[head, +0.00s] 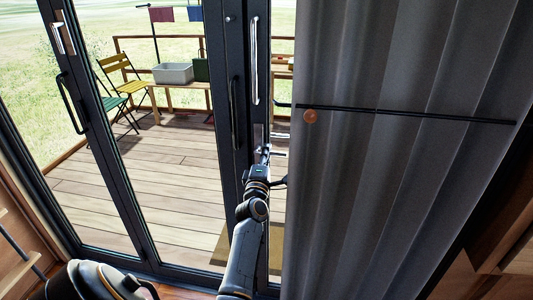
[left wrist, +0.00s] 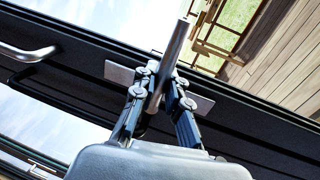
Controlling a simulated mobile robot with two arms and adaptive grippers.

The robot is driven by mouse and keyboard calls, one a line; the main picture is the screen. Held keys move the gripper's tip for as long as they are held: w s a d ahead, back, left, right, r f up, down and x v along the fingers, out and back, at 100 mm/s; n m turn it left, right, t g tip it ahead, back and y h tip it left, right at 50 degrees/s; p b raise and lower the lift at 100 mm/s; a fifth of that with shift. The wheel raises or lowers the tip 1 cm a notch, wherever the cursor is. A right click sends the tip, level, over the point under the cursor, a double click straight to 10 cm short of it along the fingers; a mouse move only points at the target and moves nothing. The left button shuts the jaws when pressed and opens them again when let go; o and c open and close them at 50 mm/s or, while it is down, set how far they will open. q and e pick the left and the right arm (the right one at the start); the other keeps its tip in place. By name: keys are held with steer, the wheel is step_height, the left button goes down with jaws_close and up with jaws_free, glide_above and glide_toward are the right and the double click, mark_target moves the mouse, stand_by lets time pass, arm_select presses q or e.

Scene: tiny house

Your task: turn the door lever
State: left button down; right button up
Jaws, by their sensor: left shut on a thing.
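The door lever (left wrist: 175,50) is a metal bar on a pale metal plate (left wrist: 120,72), fixed to the dark door frame. In the left wrist view the two fingers of my left gripper (left wrist: 160,84) stand on either side of the lever and are shut on it, with the lever's free end sticking out past them. In the head view my left gripper (head: 263,157) is at the dark frame, just below the lever's plate (head: 258,134). The gripper hides much of the lever there. My right gripper is not in view.
Glass door panels (head: 150,190) stand to the left, with a wooden deck and chairs (head: 118,80) beyond.

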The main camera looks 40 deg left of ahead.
arm_select(q)
steer(key=shift+f, duration=0.2)
steer(key=c, duration=1.4)
jaws_free()
steer(key=shift+r, duration=0.15)
steer(key=shift+o, duration=0.2)
steer(key=v, duration=1.2)
